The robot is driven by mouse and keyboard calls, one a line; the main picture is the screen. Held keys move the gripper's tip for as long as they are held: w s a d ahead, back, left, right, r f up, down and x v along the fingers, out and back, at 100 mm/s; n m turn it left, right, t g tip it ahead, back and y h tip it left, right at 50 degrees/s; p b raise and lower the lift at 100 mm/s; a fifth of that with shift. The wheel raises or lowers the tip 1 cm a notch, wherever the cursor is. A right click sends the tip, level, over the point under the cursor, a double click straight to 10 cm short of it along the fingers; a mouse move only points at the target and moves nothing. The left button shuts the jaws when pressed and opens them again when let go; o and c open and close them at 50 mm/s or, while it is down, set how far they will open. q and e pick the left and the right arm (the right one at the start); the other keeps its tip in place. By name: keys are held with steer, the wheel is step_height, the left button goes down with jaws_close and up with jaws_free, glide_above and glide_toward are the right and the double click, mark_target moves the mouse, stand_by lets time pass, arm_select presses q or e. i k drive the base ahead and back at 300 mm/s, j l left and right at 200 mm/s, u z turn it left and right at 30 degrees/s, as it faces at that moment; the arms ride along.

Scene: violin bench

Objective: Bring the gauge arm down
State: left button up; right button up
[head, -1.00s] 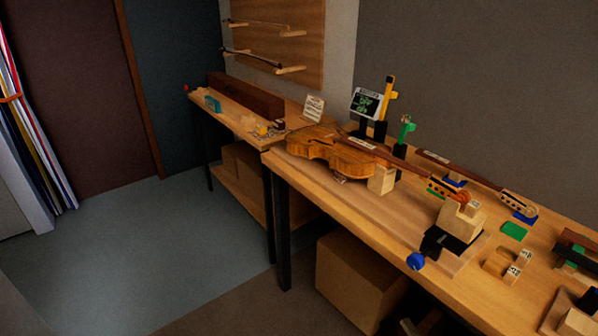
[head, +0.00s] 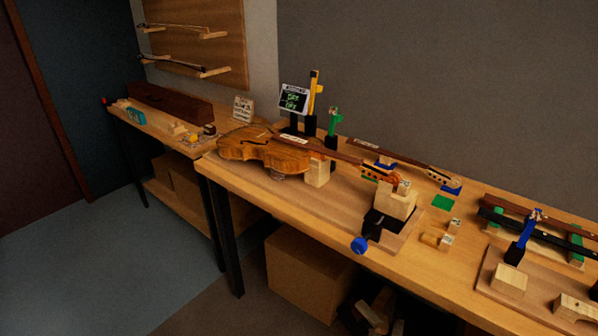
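The violin (head: 258,148) lies on the bench with its neck pointing right, toward a wooden block (head: 397,203) on a base. Behind it, a yellow upright arm (head: 315,92) stands on a dark post beside a small screen (head: 293,98) with green text. A green upright piece (head: 333,121) stands on a black post just right of it. A blue piece (head: 529,228) rises at a tilt from a dark holder at the right. I cannot tell for sure which of these is the gauge arm. Neither of my grippers is in view.
A second neck (head: 410,165), a green pad (head: 443,202) and dark bars (head: 540,238) lie to the right. A cardboard box (head: 308,275) sits under the bench. Open floor lies at the left.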

mark_target(315, 88)
steer(key=i+l+u, duration=0.2)
steer(key=i, duration=0.3)
steer(key=i+l+u, duration=0.2)
steer(key=i, duration=0.3)
steer(key=j, duration=0.1)
